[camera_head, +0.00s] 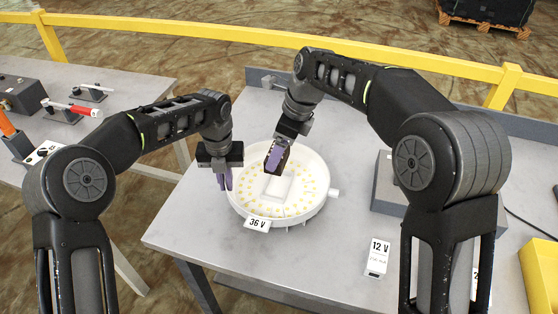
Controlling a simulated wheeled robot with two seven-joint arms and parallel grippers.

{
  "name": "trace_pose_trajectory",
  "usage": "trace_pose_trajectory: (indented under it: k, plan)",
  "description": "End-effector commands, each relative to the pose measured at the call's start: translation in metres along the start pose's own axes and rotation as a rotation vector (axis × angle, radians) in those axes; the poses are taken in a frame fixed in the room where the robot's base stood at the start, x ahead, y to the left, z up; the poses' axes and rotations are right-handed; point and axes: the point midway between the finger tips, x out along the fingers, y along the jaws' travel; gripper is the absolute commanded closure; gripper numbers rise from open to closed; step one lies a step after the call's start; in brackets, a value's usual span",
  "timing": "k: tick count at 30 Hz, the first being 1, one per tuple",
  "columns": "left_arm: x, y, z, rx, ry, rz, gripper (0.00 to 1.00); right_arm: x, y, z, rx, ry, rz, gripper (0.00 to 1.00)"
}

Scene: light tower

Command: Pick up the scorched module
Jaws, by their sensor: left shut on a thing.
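A round white module (308,206) with a raised rim and many small yellow dots is at the middle of the grey table. A pale square block sits at its centre and a small tab sticks out on its right side. I cannot make out scorch marks on it. My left gripper (226,184), with purple fingers, points down at the module's left rim and is shut there; the fingers hide the gripped part. My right gripper (275,160) reaches over the module's back part, fingers pointing down; its finger gap does not show clearly.
A "36 V" label (257,223) is at the module's front. A white "12 V" box (377,258) stands front right. A grey box (388,190) is partly behind my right arm, and a yellow bin (541,275) is far right. The front left tabletop (195,225) is clear.

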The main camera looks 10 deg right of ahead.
Motion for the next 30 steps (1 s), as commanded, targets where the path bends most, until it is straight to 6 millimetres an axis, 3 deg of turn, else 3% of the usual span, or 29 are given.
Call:
trace_pose_trajectory:
  k: [19,21,30]
  plan:
    - [-0.0007,-0.0005,0.0004,0.000,-0.002,-0.001,1.00,-0.0055,0.0001,0.0019,0.000,0.000,0.000,0.74]
    - [-0.0007,-0.0004,0.0004,0.000,-0.002,-0.001,0.89,-0.0055,0.0001,0.0019,0.000,0.000,0.000,0.74]
    - [-0.0003,-0.0001,0.0001,0.000,-0.001,0.000,0.68,-0.0055,0.0001,0.0019,0.000,-0.001,0.000,0.74]
